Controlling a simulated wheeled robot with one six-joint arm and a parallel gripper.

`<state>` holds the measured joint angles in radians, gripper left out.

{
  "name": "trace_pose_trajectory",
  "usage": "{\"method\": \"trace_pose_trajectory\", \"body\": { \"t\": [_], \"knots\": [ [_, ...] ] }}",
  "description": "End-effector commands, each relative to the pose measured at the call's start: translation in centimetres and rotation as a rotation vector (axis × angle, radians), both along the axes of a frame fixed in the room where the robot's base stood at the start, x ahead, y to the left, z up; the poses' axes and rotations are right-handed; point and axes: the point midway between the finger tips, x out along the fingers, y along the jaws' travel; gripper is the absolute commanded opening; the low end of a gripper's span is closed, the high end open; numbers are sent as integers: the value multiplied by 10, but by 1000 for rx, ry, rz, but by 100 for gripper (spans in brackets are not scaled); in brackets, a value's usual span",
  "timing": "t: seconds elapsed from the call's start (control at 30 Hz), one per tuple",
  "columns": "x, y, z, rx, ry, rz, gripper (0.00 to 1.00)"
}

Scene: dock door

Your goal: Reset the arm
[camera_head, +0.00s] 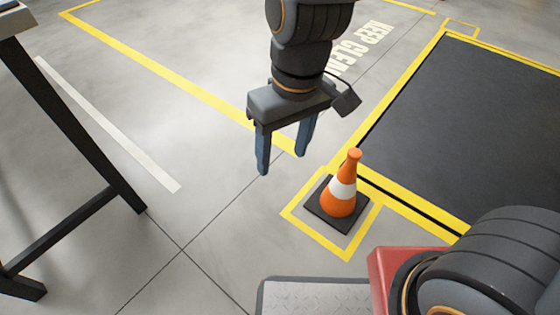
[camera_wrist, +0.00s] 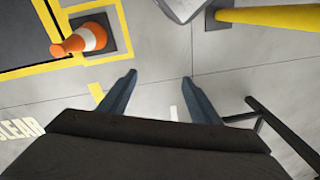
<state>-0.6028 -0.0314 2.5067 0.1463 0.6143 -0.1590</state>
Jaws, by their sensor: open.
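My gripper (camera_head: 284,164) hangs pointing down near the middle of the head view, with its two blue fingers apart and nothing between them. In the wrist view my gripper (camera_wrist: 158,78) also shows open and empty, with bare floor beyond the fingertips. My arm comes down from the top of the head view above the floor.
An orange and white cone (camera_head: 341,190) stands inside a yellow square right of my gripper; it also shows in the wrist view (camera_wrist: 84,38). A dark-legged table (camera_head: 75,120) stands left. A dark floor panel (camera_head: 470,120) lies right. A yellow post (camera_wrist: 270,17) shows in the wrist view.

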Motion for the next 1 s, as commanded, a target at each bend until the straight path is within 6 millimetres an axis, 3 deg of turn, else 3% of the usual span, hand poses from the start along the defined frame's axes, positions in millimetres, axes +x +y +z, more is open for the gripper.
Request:
{"method": "trace_pose_trajectory", "body": {
  "t": [0.1, 0.23, 1.0],
  "knots": [
    [-28, 4, 10, -4, 3, -36, 57],
    [-39, 4, 13, -9, 6, -62, 57],
    [-40, 4, 13, -9, 7, -68, 57]
  ]
}}
